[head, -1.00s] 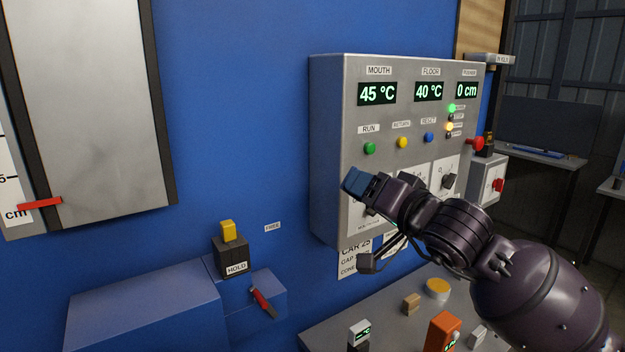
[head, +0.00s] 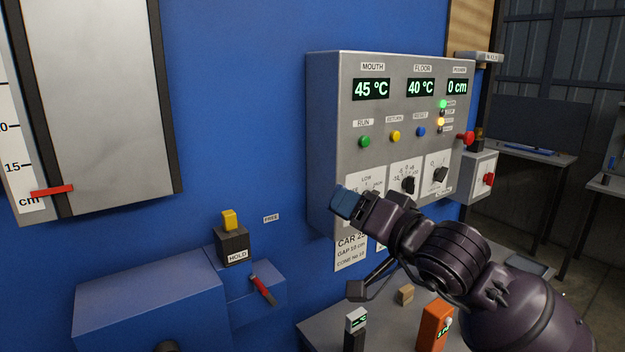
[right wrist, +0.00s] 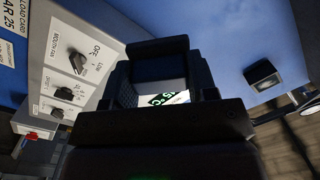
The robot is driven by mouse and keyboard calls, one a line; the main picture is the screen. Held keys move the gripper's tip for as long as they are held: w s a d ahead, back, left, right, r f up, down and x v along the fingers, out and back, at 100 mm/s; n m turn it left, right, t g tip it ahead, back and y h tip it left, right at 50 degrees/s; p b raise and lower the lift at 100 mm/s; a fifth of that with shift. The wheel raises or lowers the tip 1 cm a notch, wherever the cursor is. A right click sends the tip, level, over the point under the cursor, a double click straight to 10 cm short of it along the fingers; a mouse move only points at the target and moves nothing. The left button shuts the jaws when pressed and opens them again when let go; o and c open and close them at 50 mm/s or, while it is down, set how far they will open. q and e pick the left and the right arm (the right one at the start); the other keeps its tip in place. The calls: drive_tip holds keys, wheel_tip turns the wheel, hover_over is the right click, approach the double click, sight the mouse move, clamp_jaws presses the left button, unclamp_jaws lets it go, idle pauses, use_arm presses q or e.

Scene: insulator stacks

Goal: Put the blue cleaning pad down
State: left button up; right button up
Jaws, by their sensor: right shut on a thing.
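The blue cleaning pad (head: 346,203) shows as a small blue block at the tip of my right gripper (head: 358,208). The gripper is shut on it and holds it in the air, in front of the lower left of the grey control panel. In the right wrist view the jaws (right wrist: 162,80) frame a dark block, with a patch of green "°C" reading between them; I cannot tell what bears that reading. My left gripper is not in view.
The control panel (head: 330,120) hangs on the blue wall. Below, a grey table (head: 320,335) holds a small wooden block (head: 405,294), an orange device (head: 434,326) and a white-topped device (head: 355,322). A blue housing (head: 150,300) with a red lever (head: 263,290) stands left.

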drive_tip(key=shift+s+r, duration=0.15)
drive_tip(key=shift+r, duration=0.45)
drive_tip(key=shift+s+d+r+n+y, duration=0.1)
drive_tip(key=shift+s+n+y, duration=0.05)
drive_tip(key=shift+n+y, duration=0.15)
drive_tip(key=s+d+f+m+h, duration=0.1)
drive_tip(key=s+d+f, duration=0.2)
drive_tip(key=d+f, duration=0.4)
drive_tip(key=s+d+f+m+t+h, duration=0.1)
drive_tip(key=s+d+f, duration=0.3)
drive_tip(key=f, duration=1.1)
drive_tip(key=shift+s+d+f+t+h, duration=0.2)
drive_tip(key=shift+d+t+h, duration=0.15)
drive_tip(key=shift+d, duration=1.1)
